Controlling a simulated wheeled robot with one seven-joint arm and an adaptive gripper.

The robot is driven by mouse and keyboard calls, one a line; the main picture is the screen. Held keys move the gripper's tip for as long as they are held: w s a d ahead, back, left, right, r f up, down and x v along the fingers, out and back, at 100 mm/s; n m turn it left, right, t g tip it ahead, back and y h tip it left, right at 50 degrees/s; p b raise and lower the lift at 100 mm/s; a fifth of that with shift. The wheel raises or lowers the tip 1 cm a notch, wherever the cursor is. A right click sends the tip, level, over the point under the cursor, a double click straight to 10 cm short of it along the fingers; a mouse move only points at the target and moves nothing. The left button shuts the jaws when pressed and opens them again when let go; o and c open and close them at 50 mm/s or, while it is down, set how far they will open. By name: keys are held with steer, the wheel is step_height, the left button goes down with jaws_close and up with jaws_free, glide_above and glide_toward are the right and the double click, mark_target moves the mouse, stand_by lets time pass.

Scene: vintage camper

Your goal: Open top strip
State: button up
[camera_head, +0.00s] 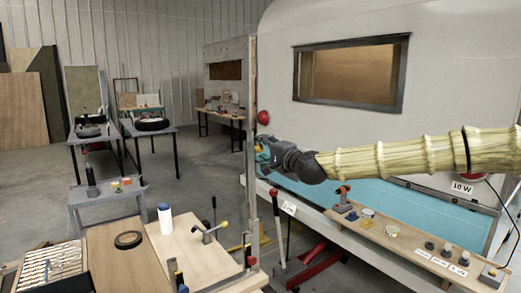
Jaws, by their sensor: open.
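My arm comes in from the right in a pale, ribbed sleeve and ends in my dark gripper (263,156). The gripper is open and points left and away, close to the upright metal-edged post (250,110). I cannot tell whether it touches the post. Its fingertips are small and partly hidden. The pale camper wall (280,100) stands behind it, with a dark-framed window (350,72) above the arm and a blue lower band (335,197) below it. No part is clearly recognisable as the top strip.
A wooden shelf (425,262) with small parts runs along the camper's lower side. A workbench (205,253) with a white bottle (165,218) stands at the front left. A red jack (305,265) is on the floor. Open floor (165,175) lies at the left.

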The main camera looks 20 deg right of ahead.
steer(key=v, duration=1.1)
steer(key=shift+d, duration=0.1)
steer(key=shift+s, duration=0.1)
